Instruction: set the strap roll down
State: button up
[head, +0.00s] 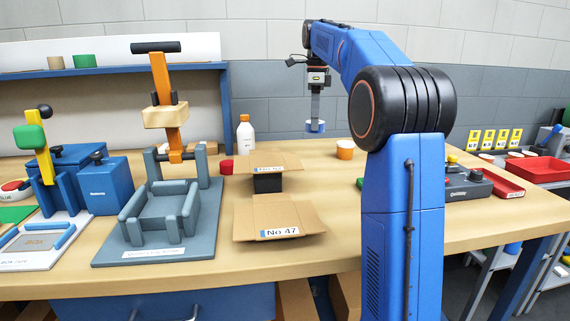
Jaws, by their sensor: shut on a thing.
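My gripper (316,118) hangs from the blue arm over the back middle of the workbench, pointing down. It is shut on a small blue roll with a pale part (312,127), which I take to be the strap roll. The roll is near the wall behind and appears to be above the bench top. The jaws hide part of it, and its exact height is hard to tell.
Two open cardboard boxes, one flat in front (280,218) and one behind (268,181), stand left of the arm. A grey press (160,215) stands left. Bench between the boxes and my arm is clear.

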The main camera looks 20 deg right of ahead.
jog(key=f, duration=0.1)
jog(key=a+f, duration=0.1)
jog(key=f, duration=0.2)
jog(key=shift+w+a+f, duration=0.25)
jog(key=shift+f, duration=0.15)
jog(key=shift+d+f, duration=0.1)
jog(key=shift+f, duration=2.5)
jog(key=shift+f, duration=0.15)
jog(key=o, duration=1.1)
notch_tip(320, 180, up, 12)
jog(key=shift+r, duration=0.2)
